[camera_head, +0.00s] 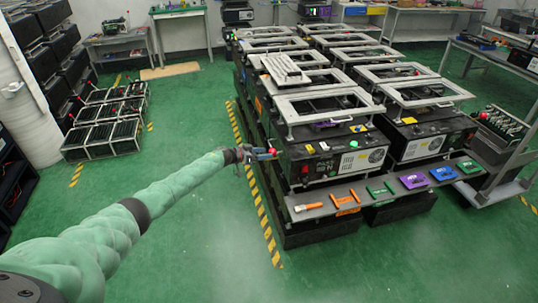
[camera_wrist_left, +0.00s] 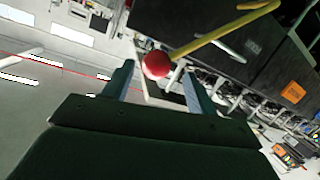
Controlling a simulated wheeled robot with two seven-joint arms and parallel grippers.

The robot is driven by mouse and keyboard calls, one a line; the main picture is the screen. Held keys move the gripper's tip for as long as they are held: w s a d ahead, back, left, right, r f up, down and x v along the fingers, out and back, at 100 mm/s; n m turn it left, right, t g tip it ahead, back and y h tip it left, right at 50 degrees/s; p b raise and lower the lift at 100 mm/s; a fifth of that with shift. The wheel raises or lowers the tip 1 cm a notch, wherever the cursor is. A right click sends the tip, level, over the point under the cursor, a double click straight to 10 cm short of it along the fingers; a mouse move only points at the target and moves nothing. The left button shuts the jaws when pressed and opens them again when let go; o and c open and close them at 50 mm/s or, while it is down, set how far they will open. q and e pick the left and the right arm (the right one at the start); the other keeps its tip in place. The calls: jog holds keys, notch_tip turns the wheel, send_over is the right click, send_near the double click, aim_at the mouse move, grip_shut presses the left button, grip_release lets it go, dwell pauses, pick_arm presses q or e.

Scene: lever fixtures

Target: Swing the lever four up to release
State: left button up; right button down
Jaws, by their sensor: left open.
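A lever with a round red knob (camera_wrist_left: 156,64) on a yellow rod (camera_wrist_left: 222,35) shows in the left wrist view. The knob also shows in the head view (camera_head: 272,151), at the left front of a black equipment box (camera_head: 340,160). I cannot read a number that marks it as lever four. My left gripper (camera_head: 263,155) is open at this knob. In the left wrist view its two fingers (camera_wrist_left: 158,74) stand on either side of the knob, with gaps visible. Whether the knob is fully between the fingertips in depth, I cannot tell. My right gripper is not in view.
A grey shelf (camera_head: 372,192) below the boxes carries orange, green, purple and blue items. More black boxes with pale frames (camera_head: 328,101) stand behind and to the right. A cart (camera_head: 498,150) stands at the right. The green floor (camera_head: 195,230) at the left front is clear.

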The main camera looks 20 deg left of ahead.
pick_arm(q)
jog(key=v, duration=0.3)
jog(key=shift+s+a+b, duration=0.2)
jog(key=shift+b, duration=0.15)
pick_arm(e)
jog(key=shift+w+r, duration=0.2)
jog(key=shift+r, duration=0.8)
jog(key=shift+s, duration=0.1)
